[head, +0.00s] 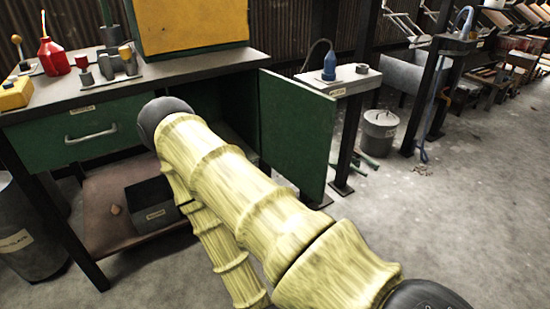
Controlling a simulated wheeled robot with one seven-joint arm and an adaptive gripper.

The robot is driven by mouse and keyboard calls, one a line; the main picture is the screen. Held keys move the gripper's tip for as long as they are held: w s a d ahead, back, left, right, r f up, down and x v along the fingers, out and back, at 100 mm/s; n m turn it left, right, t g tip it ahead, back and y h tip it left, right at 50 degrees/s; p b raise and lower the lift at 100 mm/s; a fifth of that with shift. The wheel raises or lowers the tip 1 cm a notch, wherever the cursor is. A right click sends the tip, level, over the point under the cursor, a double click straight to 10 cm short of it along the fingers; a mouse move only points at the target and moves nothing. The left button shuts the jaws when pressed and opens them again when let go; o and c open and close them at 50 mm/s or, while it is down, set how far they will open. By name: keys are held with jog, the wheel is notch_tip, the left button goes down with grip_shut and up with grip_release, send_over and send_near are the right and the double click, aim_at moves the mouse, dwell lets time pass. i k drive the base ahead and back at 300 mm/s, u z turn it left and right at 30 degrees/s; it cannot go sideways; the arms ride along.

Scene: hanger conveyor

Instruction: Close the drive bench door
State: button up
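The drive bench (190,75) stands at the left and centre of the head view, with a dark top and a green drawer (80,137). Its green door (297,128) stands open, swung out to the right of the cabinet opening. Part of the dark cabinet inside shows left of the door; the rest is hidden by my arm. My arm crosses the view from the lower right up to the front of the bench, left of the door. My gripper is not visible, so its state and any contact with the door are hidden.
Bottles and small parts, including a red oil can (53,55), stand on the bench top. A dark bin (152,205) sits on the lower shelf. A narrow stand (345,80) is close behind the door, with a lidded bucket (378,135) beyond. The floor at right is mostly clear.

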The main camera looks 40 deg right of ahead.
aim_at(297, 120)
jog(key=u, duration=2.1)
jog(key=k, duration=2.5)
jog(key=z, duration=2.1)
jog(key=i, duration=0.5)
jog(key=u, duration=0.05)
